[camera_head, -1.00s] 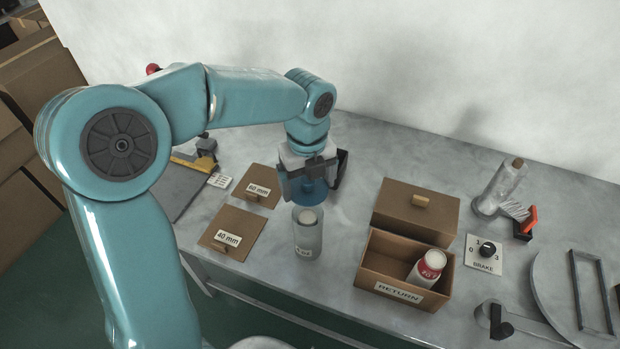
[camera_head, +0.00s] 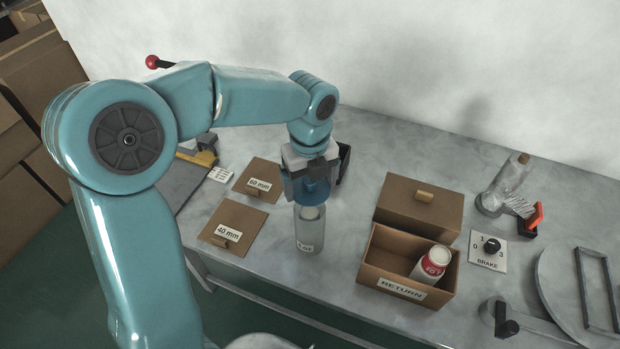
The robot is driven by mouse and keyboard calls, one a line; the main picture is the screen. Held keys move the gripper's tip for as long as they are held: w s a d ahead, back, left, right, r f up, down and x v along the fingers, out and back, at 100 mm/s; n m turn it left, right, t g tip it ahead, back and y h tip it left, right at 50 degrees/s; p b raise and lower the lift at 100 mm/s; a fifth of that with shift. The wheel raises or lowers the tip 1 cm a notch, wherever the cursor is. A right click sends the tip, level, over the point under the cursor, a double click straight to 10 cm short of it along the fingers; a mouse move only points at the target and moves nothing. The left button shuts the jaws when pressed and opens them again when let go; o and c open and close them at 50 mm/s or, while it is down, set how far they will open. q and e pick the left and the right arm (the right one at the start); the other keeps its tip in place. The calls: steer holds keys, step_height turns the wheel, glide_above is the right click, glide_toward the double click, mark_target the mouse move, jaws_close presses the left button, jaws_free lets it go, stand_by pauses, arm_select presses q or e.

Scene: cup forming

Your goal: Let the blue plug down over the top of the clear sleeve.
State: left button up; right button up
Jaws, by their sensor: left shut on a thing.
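My left gripper (camera_head: 314,180) is shut on the blue plug (camera_head: 312,194) and points down. The plug hangs directly above the clear sleeve (camera_head: 309,236), close to its top rim. Whether the plug touches the rim I cannot tell. The sleeve stands upright on the grey table, with a pale rounded top showing inside its upper end and a label low on its front. The gripper fingers hide part of the plug. My right gripper is not in view.
An open RETURN box (camera_head: 370,275) holding a red-and-white bottle (camera_head: 431,263) stands right of the sleeve. Brown lids marked 40 mm (camera_head: 235,217) and 60 mm (camera_head: 260,171) lie left. A brake dial (camera_head: 488,250) is further right.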

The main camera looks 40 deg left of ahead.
mark_target(310, 211)
arm_select(q)
steer(key=shift+f+b, duration=0.7)
steer(key=shift+f, duration=0.65)
steer(key=shift+p, duration=0.4)
stand_by(0.4)
steer(key=shift+f+b, duration=1.45)
steer(key=shift+f, duration=0.5)
steer(key=o, duration=0.8)
steer(key=shift+c, duration=0.2)
steer(key=shift+r, duration=0.1)
step_height(310, 211, up, 16)
steer(key=shift+r+p, duration=0.1)
steer(key=shift+p, duration=0.3)
